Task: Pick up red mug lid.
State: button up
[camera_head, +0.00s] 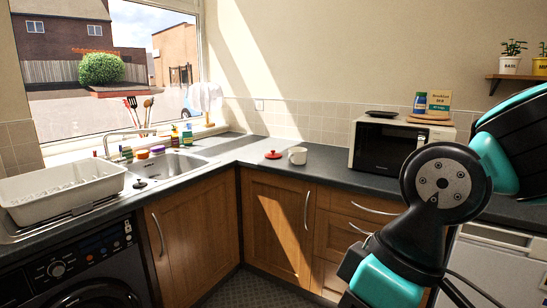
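The red mug lid (272,155) lies on the dark countertop near the corner, with a small knob on top. My arm, black and teal, fills the right side of the head view and bends downward in front of the drawers. My gripper is not visible; the arm's lower end runs out of the bottom of the picture. Nothing covers the lid.
The sink (165,166) and a white dish rack (62,189) are at the left. Wooden cabinets (278,225) stand below the counter. The counter around the lid is mostly clear.

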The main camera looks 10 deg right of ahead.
aim_at(272, 155)
jog(key=u, duration=0.25)
jog(key=i, duration=3.15)
jog(key=z, duration=0.65)
jog(key=i, duration=0.65)
jog(key=z, duration=0.35)
